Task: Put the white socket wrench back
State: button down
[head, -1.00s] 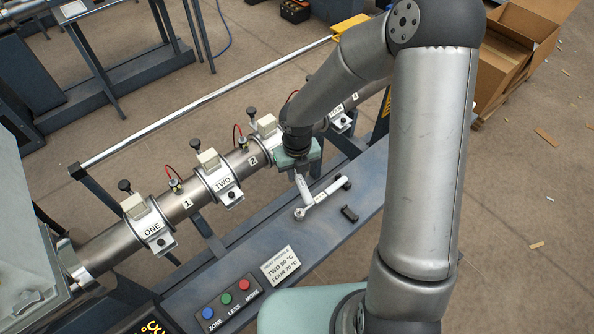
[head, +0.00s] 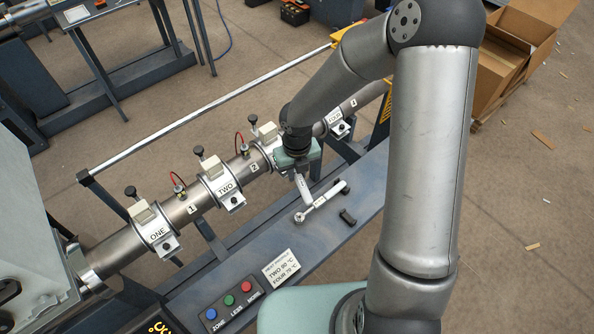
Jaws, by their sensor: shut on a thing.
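My gripper (head: 299,170) is at the middle of the picture, over the grey shelf beside the barrel. It points down and is shut on a pale, labelled bar that looks like the white socket wrench (head: 304,188). The bar slants down from the jaws; its upper end is hidden by them. A second tool, a silver ratchet-like wrench (head: 319,205) with a round head and dark far end, lies on the shelf (head: 262,242) just below. The held bar's lower end overlaps it in the picture; I cannot tell whether they touch.
A small black piece (head: 347,216) lies right of the silver wrench. The barrel (head: 190,209) with labelled clamps runs behind the shelf. A button box (head: 232,305) and a heat profile card (head: 282,266) are at the near left. Cardboard boxes (head: 510,60) stand on the far right.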

notch_tip(320, 180, up, 3)
jog(key=shift+f+p, duration=0.2)
jog(key=shift+p, duration=0.75)
jog(key=shift+f, duration=0.1)
